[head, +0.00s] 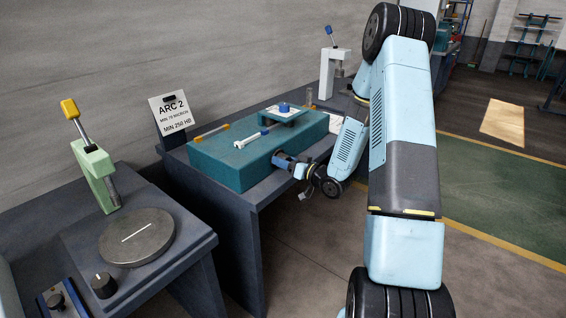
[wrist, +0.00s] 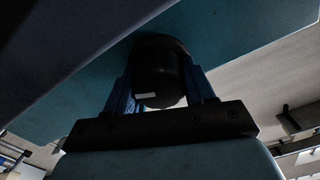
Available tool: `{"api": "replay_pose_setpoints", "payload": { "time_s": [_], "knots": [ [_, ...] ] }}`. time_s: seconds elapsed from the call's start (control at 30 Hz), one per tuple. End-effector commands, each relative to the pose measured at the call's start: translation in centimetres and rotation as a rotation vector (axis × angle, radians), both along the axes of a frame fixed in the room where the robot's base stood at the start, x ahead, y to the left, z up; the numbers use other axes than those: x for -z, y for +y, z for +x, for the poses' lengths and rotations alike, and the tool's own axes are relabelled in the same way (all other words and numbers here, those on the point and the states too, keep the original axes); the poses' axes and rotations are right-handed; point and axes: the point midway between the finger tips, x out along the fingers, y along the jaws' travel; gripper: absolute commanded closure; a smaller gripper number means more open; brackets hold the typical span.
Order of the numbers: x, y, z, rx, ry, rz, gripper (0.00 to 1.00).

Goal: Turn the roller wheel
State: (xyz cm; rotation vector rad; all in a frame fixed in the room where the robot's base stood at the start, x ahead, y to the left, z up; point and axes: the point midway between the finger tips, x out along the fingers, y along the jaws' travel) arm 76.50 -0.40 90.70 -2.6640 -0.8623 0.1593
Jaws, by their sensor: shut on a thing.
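The teal box-shaped machine (head: 225,170) stands on a dark bench. The roller wheel appears to be the dark round knob (wrist: 160,62) on the machine's underside or front, with a small white mark on it. In the wrist view, the two blue fingers of my gripper (wrist: 160,92) stand on either side of the knob and are shut on it.
A bench with a round plate (head: 137,237) and green press (head: 95,172) is at left. Open floor (head: 315,245) lies in front.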

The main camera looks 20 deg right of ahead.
Motion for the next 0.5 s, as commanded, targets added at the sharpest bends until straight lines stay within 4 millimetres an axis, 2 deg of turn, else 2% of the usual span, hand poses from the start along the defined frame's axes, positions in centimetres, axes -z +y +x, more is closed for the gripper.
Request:
{"api": "replay_pose_setpoints", "payload": {
  "time_s": [0.27,0.5],
  "knots": [
    [-0.12,-0.18,0.01,-0.001,0.052,0.077,0.77],
    [-0.08,-0.42,0.08,0.003,0.162,0.231,0.77]
  ]
}}
